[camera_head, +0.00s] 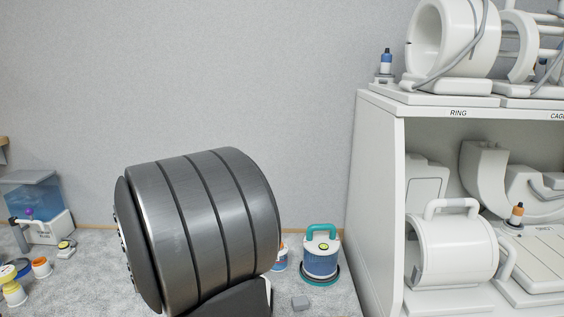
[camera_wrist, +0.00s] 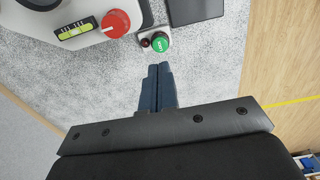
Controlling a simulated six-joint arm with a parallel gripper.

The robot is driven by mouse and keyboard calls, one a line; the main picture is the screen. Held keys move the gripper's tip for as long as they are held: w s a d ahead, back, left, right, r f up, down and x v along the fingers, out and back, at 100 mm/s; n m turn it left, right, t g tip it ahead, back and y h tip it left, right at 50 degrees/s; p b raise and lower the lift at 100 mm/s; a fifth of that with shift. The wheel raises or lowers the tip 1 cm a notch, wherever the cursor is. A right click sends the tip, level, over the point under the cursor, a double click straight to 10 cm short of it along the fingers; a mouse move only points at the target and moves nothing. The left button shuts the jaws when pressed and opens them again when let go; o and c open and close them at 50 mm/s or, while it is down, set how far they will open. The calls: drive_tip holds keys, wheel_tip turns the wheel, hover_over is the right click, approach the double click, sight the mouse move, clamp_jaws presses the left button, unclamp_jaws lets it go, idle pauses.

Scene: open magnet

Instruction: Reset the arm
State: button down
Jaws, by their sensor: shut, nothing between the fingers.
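My gripper (camera_wrist: 159,68) shows in the wrist view with its two dark blue fingers together and nothing between them. The fingertips point at a small box with a green button (camera_wrist: 156,42), which lies just beyond them in the picture. I cannot tell the exact gap to it. The grey mounting bar of my gripper crosses the lower part of the wrist view.
A white device with a red knob (camera_wrist: 115,23) is at the upper left in the wrist view, near a dark panel (camera_wrist: 194,9).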

wheel_tip(320, 180, down, 7)
drive_tip(key=shift+f, duration=0.1)
wheel_tip(320, 180, up, 17)
wheel_tip(320, 180, down, 5)
drive_tip(key=shift+f, duration=0.2)
idle(0.5)
drive_tip(key=shift+f, duration=4.3)
